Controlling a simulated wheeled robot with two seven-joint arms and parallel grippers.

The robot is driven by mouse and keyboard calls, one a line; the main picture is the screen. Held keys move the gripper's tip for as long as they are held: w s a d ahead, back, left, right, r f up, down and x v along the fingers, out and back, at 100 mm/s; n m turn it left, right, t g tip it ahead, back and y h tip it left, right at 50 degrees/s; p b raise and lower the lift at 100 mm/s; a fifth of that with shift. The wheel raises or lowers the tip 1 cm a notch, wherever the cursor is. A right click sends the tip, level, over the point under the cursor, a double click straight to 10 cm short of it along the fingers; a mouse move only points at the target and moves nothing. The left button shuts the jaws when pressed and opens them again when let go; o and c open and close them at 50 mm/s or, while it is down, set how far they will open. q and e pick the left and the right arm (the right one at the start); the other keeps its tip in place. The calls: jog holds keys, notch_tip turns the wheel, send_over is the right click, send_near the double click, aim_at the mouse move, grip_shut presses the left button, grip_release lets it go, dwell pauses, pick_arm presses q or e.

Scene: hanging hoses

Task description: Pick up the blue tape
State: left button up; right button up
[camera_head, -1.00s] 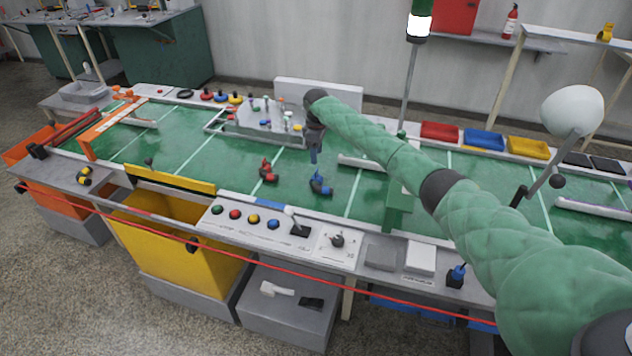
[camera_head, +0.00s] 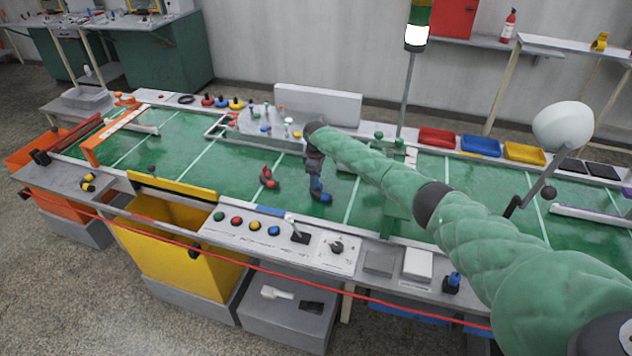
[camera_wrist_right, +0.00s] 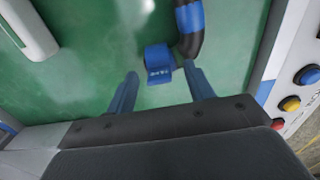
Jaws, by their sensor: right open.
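The blue tape (camera_wrist_right: 158,62) lies on the green belt in the right wrist view, a small blue piece with pale markings. My right gripper (camera_wrist_right: 161,75) is open and empty, its blue fingers on either side of the tape's near end. I cannot tell whether they touch it. A dark curved piece with a blue band (camera_wrist_right: 189,18) lies just right of the tape. In the head view my right gripper (camera_head: 316,186) points down over the blue object (camera_head: 324,197) and partly hides it. My left gripper is out of view.
A red and black piece (camera_head: 268,178) lies on the belt to the left. A console with coloured buttons and a lever (camera_head: 300,236) runs along the front edge. Red, blue and yellow trays (camera_head: 481,146) stand at the back right. Belt between the pieces is clear.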

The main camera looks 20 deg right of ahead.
jog(key=shift+f, duration=0.25)
jog(key=shift+c, duration=0.4)
jog(key=c, duration=1)
jog(key=shift+c, duration=0.2)
jog(key=shift+r, duration=0.15)
